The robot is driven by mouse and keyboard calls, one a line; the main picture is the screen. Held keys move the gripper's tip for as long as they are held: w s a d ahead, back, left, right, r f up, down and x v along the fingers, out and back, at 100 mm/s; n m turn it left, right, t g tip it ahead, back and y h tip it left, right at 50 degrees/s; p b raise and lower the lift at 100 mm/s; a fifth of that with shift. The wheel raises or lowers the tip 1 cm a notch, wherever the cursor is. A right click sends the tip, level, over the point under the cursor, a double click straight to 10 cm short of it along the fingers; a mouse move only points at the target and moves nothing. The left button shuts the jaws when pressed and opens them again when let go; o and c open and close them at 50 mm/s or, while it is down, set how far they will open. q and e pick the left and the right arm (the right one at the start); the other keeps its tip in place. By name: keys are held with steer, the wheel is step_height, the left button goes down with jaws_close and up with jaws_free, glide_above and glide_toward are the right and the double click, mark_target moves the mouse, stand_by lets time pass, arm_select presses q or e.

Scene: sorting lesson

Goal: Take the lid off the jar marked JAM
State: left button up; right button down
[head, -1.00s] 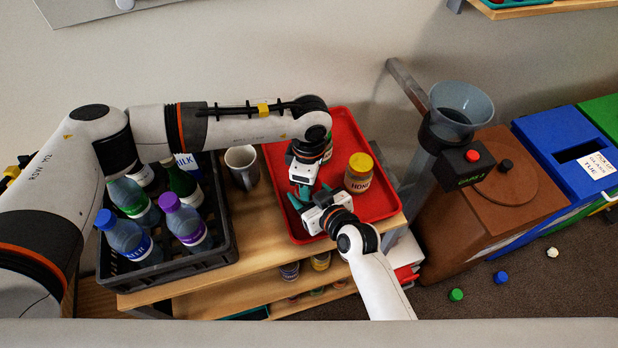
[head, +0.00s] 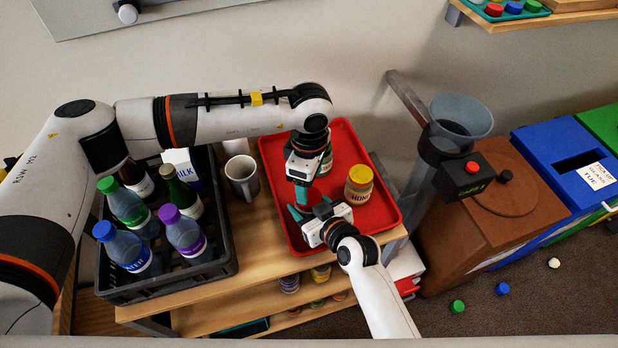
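A jar with a yellow lid (head: 359,184), its label reading HONEY or similar, stands upright on the red tray (head: 385,208). A second jar (head: 327,161) with a green and white label stands behind my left gripper, mostly hidden; I cannot read its label or see its lid. No JAM label is readable. My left gripper (head: 302,196) points down over the tray in front of that jar; one teal finger shows, and I cannot tell if it holds anything. My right gripper (head: 309,209) reaches in from the front with its teal fingers apart, close beside the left gripper's fingers.
A dark crate (head: 222,268) with several bottles and a milk carton stands left of the tray. A grey mug (head: 241,177) sits between them. A grey funnel (head: 460,117) and a brown bin (head: 465,225) stand to the right. Several caps lie on the floor.

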mark_target(309, 195)
arm_select(q)
step_height(309, 195, up, 2)
steer(key=m, duration=0.4)
steer(key=shift+r, duration=0.2)
steer(key=shift+r+m, duration=0.15)
steer(key=shift+m, duration=0.75)
step_height(309, 195, down, 8)
steer(key=shift+r, duration=0.15)
steer(key=c, duration=1)
steer(key=n, duration=0.2)
steer(key=shift+n, duration=0.4)
steer(key=shift+r, duration=0.2)
